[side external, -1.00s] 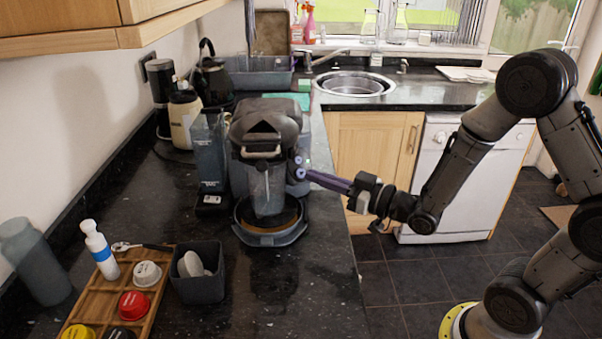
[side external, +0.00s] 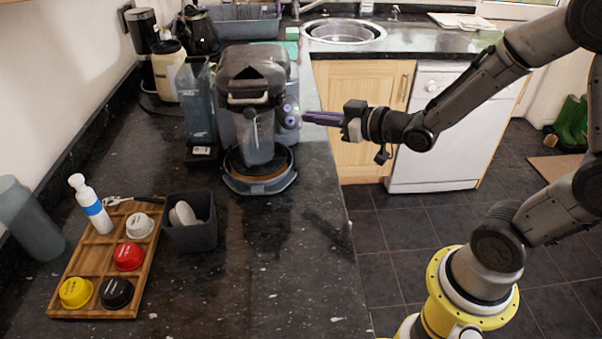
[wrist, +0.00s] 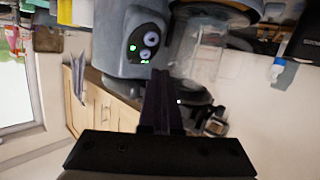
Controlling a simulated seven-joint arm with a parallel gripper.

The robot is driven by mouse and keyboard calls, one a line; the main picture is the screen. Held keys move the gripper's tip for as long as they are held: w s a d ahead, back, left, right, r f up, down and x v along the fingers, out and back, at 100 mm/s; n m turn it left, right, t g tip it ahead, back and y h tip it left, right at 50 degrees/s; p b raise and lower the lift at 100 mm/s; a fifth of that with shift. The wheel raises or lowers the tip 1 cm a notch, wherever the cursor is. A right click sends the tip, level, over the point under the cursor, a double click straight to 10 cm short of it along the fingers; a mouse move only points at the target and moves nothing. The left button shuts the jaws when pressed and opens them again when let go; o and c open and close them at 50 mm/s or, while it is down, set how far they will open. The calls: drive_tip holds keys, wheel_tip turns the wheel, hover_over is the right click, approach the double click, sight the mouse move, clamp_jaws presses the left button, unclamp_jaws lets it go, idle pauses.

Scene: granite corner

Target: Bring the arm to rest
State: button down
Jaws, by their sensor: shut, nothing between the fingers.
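My gripper (side external: 305,118) is shut and empty, its dark purple fingers pointing left at the right side of the coffee machine (side external: 255,80). In the side view its tips are close to the machine's round-buttoned control panel (side external: 290,112), with what looks like a small gap. In the wrist view the shut fingers (wrist: 160,78) reach up the middle of the picture. There the control panel (wrist: 148,38) shows two round dials and green lights. I cannot tell the exact distance from the tips to the panel.
A wooden tray (side external: 72,268) with several coloured capsules and a white bottle (side external: 90,204) stands front left. A dark container (side external: 190,235) sits beside it. A sink (side external: 343,32) is behind. Open floor (side external: 395,225) lies right of the counter, below my forearm.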

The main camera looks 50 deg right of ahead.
drive_tip(key=s+r+m+g+h, duration=0.1)
drive_tip(key=s+g, duration=0.8)
drive_tip(key=s, duration=1.5)
drive_tip(key=shift+a+r+m+g, duration=0.3)
drive_tip(key=shift+a+r+m, duration=0.2)
drive_tip(key=shift+r, duration=0.2)
